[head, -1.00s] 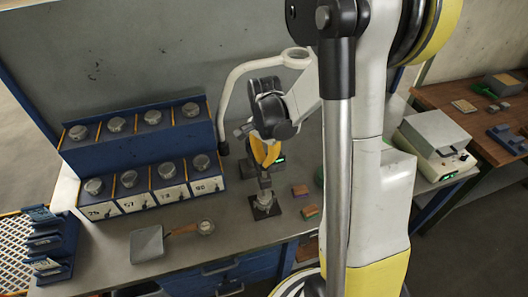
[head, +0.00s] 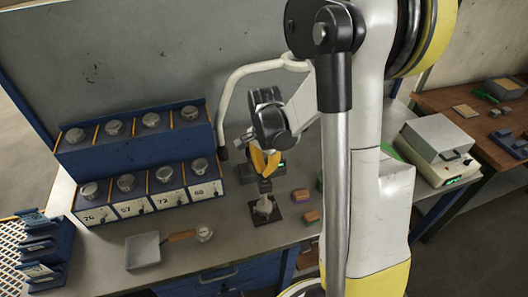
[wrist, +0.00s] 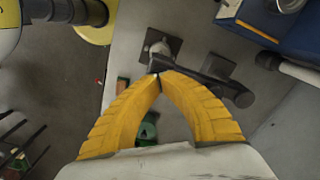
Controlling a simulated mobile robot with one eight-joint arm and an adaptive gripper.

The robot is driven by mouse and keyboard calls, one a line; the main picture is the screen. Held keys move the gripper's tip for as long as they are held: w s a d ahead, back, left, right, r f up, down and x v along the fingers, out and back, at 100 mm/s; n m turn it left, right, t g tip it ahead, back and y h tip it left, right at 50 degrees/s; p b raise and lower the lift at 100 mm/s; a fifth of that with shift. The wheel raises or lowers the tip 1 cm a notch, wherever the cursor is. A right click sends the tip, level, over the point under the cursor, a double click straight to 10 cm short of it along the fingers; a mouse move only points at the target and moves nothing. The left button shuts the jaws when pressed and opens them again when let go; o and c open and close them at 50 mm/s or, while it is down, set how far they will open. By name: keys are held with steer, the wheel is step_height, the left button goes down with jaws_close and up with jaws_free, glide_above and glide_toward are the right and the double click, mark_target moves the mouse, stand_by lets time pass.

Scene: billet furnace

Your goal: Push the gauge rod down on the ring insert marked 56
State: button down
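My gripper (head: 265,177) has yellow fingers pointing down over the bench, with their tips together. In the wrist view the fingertips (wrist: 158,76) meet in front of a dark bar-like part. Right below the tips in the head view is a small dark piece (head: 264,187), possibly the top of the gauge rod. Under it a grey metal fixture (head: 263,206) stands on a dark square plate (head: 277,216). I cannot tell whether the tips touch the dark piece. No mark 56 is legible; the ring insert there cannot be made out.
A blue rack (head: 130,150) with metal pieces in numbered bays stands at the left. Small blocks (head: 312,216) lie right of the plate. A white tube arm (head: 240,75) curves behind my gripper.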

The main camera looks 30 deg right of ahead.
steer(key=shift+r+p, duration=2.3)
steer(key=shift+r, duration=1.25)
steer(key=shift+f, duration=0.1)
